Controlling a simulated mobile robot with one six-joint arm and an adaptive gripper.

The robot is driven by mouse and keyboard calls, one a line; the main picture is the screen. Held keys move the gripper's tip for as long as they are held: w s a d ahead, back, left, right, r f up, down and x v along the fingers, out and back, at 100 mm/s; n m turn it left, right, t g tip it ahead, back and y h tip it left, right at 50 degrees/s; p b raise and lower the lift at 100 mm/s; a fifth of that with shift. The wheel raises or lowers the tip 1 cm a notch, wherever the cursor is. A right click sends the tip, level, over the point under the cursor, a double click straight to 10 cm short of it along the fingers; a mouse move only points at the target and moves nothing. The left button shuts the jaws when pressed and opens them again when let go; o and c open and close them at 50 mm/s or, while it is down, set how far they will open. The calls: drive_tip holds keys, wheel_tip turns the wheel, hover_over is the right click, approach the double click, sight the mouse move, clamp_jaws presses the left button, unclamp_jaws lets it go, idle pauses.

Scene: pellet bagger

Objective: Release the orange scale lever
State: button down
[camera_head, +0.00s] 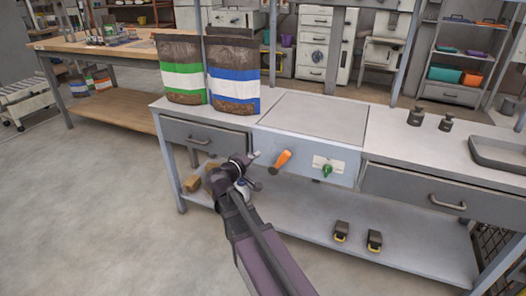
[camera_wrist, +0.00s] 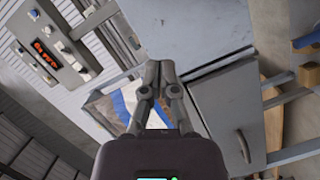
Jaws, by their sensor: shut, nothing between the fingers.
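The orange lever (camera_head: 283,158) sticks out of the front panel of the scale (camera_head: 316,115), tilted with its upper end to the right. A green knob (camera_head: 327,171) sits on a light plate to its right. My gripper (camera_head: 256,155) is in front of the bench, just left of the lever and apart from it in the picture. In the wrist view my gripper (camera_wrist: 160,67) has its fingertips together, with nothing between them. The lever does not show in the wrist view.
A green-striped bag (camera_head: 181,72) and a blue-striped bag (camera_head: 232,78) stand on the bench left of the scale plate. Drawers with handles (camera_head: 199,141) (camera_head: 448,204) flank the scale. Small weights (camera_head: 416,117) and a grey tray (camera_head: 500,152) are at right.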

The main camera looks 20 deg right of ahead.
drive_tip(key=shift+v, duration=1.1)
drive_tip(key=s+d+f+m+g+y, duration=0.2)
drive_tip(key=s+f+g+y, duration=0.4)
drive_tip(key=s+f, duration=0.4)
drive_tip(key=s+a+f+g+y+p, duration=0.1)
drive_tip(key=s+a+f+g+y, duration=0.35)
drive_tip(key=s+a+y, duration=0.35)
wheel_tip(320, 180, up, 37)
drive_tip(key=p, duration=3.8)
drive_tip(key=shift+t, duration=0.45)
